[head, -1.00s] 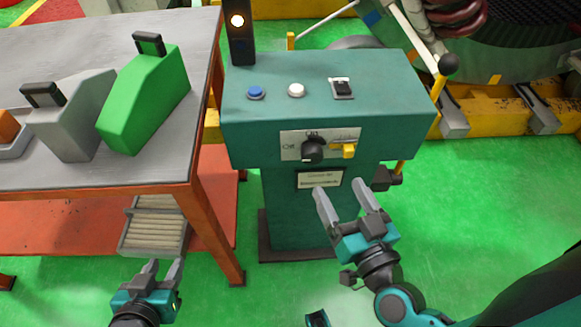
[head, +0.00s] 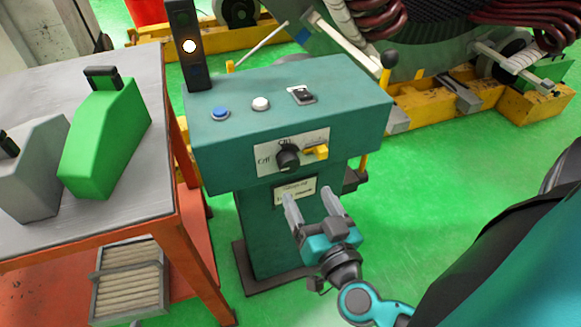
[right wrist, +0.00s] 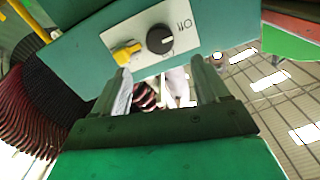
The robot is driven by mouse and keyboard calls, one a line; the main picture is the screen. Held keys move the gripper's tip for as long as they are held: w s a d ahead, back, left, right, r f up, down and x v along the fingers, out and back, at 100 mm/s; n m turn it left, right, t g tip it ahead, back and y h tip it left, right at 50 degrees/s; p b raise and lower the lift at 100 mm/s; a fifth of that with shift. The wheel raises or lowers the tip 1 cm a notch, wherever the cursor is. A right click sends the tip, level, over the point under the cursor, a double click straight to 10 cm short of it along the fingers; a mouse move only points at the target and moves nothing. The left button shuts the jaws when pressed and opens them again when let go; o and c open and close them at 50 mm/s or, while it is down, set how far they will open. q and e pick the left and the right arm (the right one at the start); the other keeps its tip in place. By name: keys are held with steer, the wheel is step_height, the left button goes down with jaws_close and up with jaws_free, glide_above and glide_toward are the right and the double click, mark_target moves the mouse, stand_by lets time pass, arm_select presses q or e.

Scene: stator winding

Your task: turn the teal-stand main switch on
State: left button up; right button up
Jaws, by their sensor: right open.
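The teal stand (head: 300,85) stands in the middle of the head view. Its front plate (head: 265,160) carries a black rotary main switch (head: 288,157) between "Off" and "On" labels, with a yellow handle (head: 316,153) to its right. In the right wrist view the black knob (right wrist: 160,40) and the yellow handle (right wrist: 127,53) show beyond the fingers. My right gripper (head: 312,200) is open and empty, in front of the stand and below the switch plate. My left gripper is not in view.
A blue button (head: 220,113), a white button (head: 260,103) and a black rocker switch (head: 302,95) sit on the stand's top. A table (head: 150,190) with a green case (head: 105,135) stands left. Green floor is clear at right.

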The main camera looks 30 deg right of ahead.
mark_target(291, 166)
steer(key=x, duration=0.9)
steer(key=shift+w, duration=0.35)
steer(key=c, duration=1.1)
